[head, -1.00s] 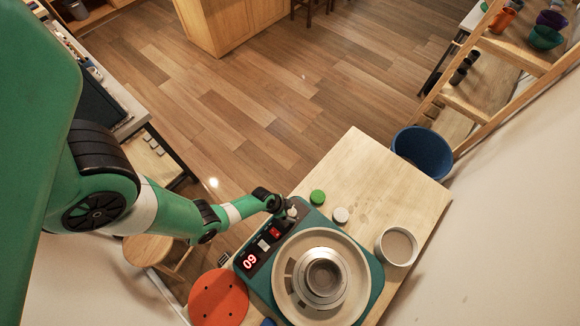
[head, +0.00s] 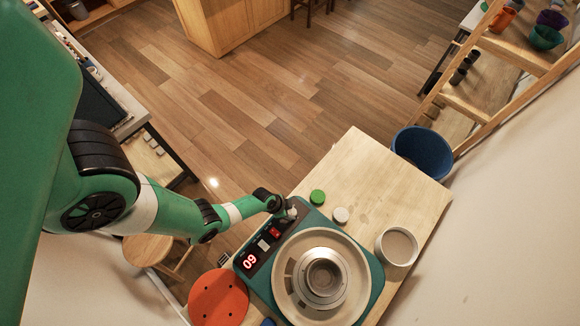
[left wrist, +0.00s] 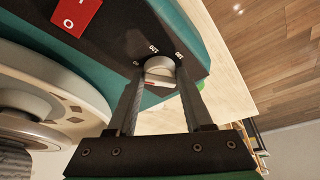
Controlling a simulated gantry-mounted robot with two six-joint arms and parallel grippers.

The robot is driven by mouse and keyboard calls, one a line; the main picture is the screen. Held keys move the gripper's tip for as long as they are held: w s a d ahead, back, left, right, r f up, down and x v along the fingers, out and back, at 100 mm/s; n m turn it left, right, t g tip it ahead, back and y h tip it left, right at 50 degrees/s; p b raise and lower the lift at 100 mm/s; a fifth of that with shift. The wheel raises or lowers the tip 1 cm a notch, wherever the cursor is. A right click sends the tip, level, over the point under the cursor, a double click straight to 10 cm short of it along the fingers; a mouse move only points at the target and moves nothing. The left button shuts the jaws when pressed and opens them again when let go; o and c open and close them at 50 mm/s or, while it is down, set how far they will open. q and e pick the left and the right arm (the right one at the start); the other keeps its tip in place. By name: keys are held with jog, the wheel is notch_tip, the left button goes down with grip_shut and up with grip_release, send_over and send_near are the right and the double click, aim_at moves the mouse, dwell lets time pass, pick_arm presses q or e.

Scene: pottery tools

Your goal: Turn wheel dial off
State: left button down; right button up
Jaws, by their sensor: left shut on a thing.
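The pottery wheel (head: 264,288) is teal with a dark control panel and a round pale tray around a metal wheel head (head: 325,278). Its dial (left wrist: 160,70) is a pale round knob at the panel's end, with small white marks around it in the left wrist view. My left gripper (head: 290,211) is at that end of the panel, shut on the dial, with one finger on each side of it. The panel's red display (head: 250,262) reads 09, as seen in the head view. A red rocker switch (head: 275,232) also shows in the left wrist view (left wrist: 76,15). My right gripper is not in view.
A green lid (head: 317,197), a white lid (head: 340,215) and a pale cup (head: 397,246) stand on the wooden table (head: 362,170) beside the wheel. An orange disc (head: 218,298) lies left of the wheel. A blue bucket (head: 422,152) stands beyond the table corner.

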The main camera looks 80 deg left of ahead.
pick_arm(q)
jog(key=shift+n, duration=0.3)
jog(key=shift+d+n+y+p, duration=0.15)
jog(key=shift+n+y+p, duration=0.15)
jog(key=shift+n+y, duration=0.45)
jog(key=n, duration=0.3)
jog(key=shift+w+d+y, duration=0.1)
jog(key=shift+y, duration=0.15)
jog(key=n+g+y+b, duration=0.1)
jog(key=n+b, duration=0.1)
jog(key=n, duration=0.1)
jog(key=shift+d+f+n, duration=0.1)
jog(key=shift+f+n, duration=0.05)
jog(key=shift+n, duration=0.2)
jog(key=shift+w+n+g+y+b, duration=0.1)
jog(key=shift+n+g+y+b, duration=0.4)
jog(key=shift+n+b, duration=0.8)
jog(key=shift+n+p, duration=0.3)
jog(key=shift+n, duration=0.2)
jog(key=shift+c, duration=1.6)
grip_release()
